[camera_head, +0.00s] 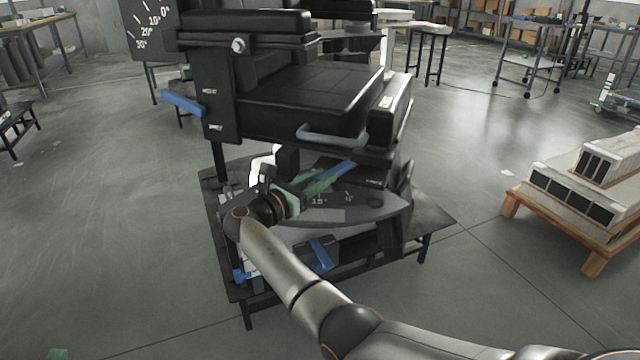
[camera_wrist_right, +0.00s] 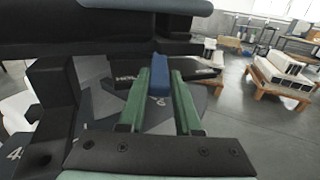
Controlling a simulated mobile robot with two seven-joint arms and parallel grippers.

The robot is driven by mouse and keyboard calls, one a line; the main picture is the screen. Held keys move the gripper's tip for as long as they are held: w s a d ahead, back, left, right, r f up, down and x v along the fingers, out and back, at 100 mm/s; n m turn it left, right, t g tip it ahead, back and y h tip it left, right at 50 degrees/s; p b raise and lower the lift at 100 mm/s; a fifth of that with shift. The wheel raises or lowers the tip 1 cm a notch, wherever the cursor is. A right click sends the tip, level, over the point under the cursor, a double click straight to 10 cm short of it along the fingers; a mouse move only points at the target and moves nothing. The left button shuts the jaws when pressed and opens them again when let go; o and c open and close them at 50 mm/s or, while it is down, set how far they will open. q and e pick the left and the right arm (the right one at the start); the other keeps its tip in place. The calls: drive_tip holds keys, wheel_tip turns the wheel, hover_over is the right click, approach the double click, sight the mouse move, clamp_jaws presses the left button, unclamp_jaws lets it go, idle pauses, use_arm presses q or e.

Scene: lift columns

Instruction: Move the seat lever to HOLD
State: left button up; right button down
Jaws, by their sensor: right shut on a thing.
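A black seat (camera_head: 310,95) stands on a dark low table. My right gripper (camera_head: 322,179) is below the seat, over a grey dial plate (camera_head: 362,207) marked 15° and 0°. Its green fingers are shut on a blue lever (camera_head: 343,169). The right wrist view shows the blue lever (camera_wrist_right: 159,80) between the two fingers (camera_wrist_right: 159,72). A white label on the dark part behind the fingers is partly covered and I cannot read it fully. Another blue lever (camera_head: 183,103) sticks out at the seat's left side, by small white labels. My left gripper is not in view.
A pale blue bar (camera_head: 332,136) runs along the seat's front, above my right gripper. The dark table (camera_head: 435,217) has blue parts under the dial. A wooden pallet with grey units (camera_head: 565,195) stands at right.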

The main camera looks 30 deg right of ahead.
drive_tip(key=shift+d+g, duration=0.1)
drive_tip(key=shift+g, duration=0.2)
drive_tip(key=c, duration=0.6)
unclamp_jaws()
drive_tip(key=p+v, duration=0.3)
drive_tip(key=v, duration=0.9)
drive_tip(key=shift+a, duration=0.3)
drive_tip(key=shift+f, duration=0.1)
